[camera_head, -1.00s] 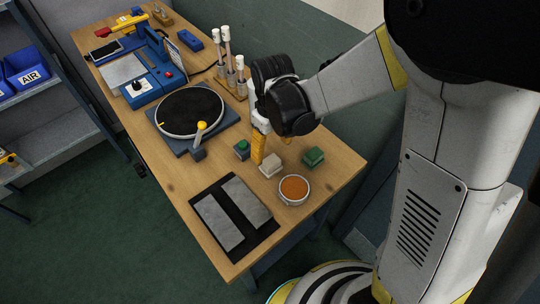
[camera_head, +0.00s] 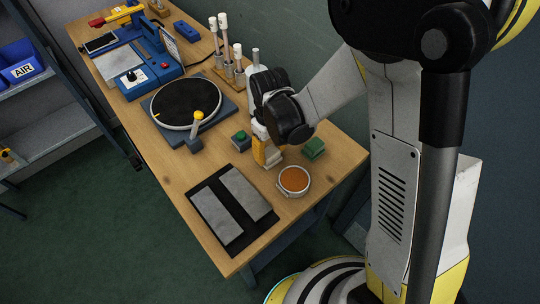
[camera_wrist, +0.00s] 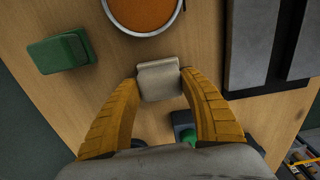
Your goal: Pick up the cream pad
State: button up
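The cream pad (camera_wrist: 159,80) is a small pale block between my gripper's two yellow fingertips in the wrist view. In the head view it is mostly hidden behind my gripper (camera_head: 267,157), which is low over the table just left of the orange-filled bowl. In the wrist view my gripper (camera_wrist: 161,77) has one fingertip at each side of the pad, with almost no gap. I cannot tell whether the fingers press on it. The pad appears to rest on the wooden table (camera_wrist: 110,85).
The bowl (camera_head: 293,180) stands close to the pad. A green block (camera_head: 314,148) is at the right, and a grey box with a green button (camera_head: 241,140) is at the left. A black mat with grey strips (camera_head: 231,240) lies in front. Upright white-topped tools (camera_head: 224,40) stand behind.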

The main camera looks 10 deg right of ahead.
aim_at(274, 152)
jog(key=shift+c, duration=1.4)
jog(key=shift+r, duration=0.55)
jog(key=r+p, duration=0.1)
jog(key=r, duration=0.1)
jog(key=d+r+p, duration=0.1)
jog(key=r, duration=0.1)
jog(key=shift+s+d, duration=0.1)
jog(key=shift+s, duration=0.05)
jog(key=s+d+r+p, duration=0.2)
jog(key=d+r, duration=0.4)
jog(key=d, duration=0.4)
jog(key=shift+s+p, duration=0.4)
jog(key=shift+s, duration=0.15)
jog(key=o, duration=0.6)
jog(key=c, duration=0.4)
jog(key=shift+c, duration=0.2)
